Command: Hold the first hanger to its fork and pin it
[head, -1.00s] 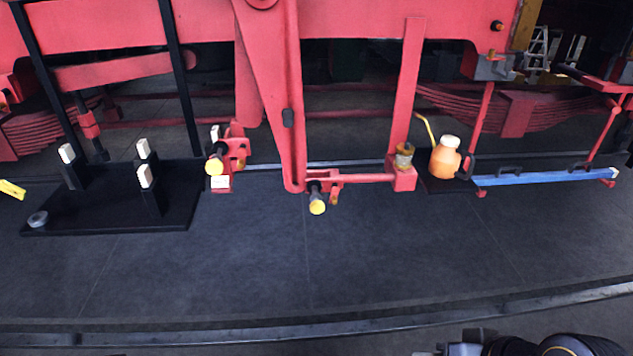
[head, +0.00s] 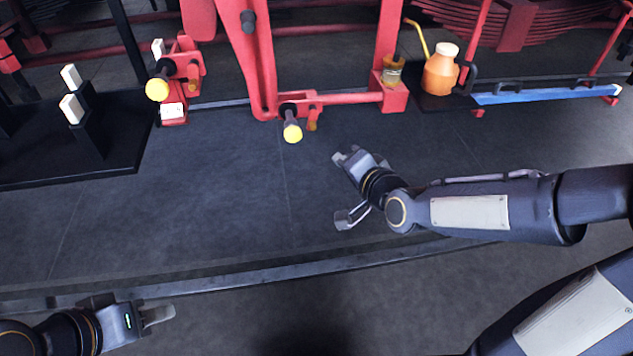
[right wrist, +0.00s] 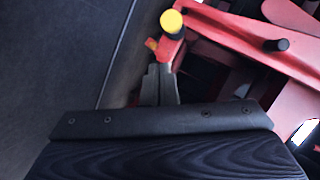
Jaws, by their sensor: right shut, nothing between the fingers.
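A long red hanging lever (head: 262,75) ends low beside a red fork-like piece (head: 312,98). A dark pin with a yellow end (head: 292,132) sticks out there, and shows in the right wrist view (right wrist: 172,23). A second red bracket (head: 186,65) with another yellow-ended pin (head: 158,88) stands further left. I cannot tell which part is the first hanger. My right gripper (head: 343,157) is shut and empty, right of and nearer than the middle pin; its fingers show in the right wrist view (right wrist: 160,85). My left gripper (head: 160,314) is low at the left, its opening unclear.
A black stand (head: 70,155) with white-topped posts is at the left. An orange oil can (head: 440,72) stands by a red upright (head: 390,50) with a small jar (head: 392,75). A blue bar (head: 545,92) lies at the right. The dark floor in front is clear.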

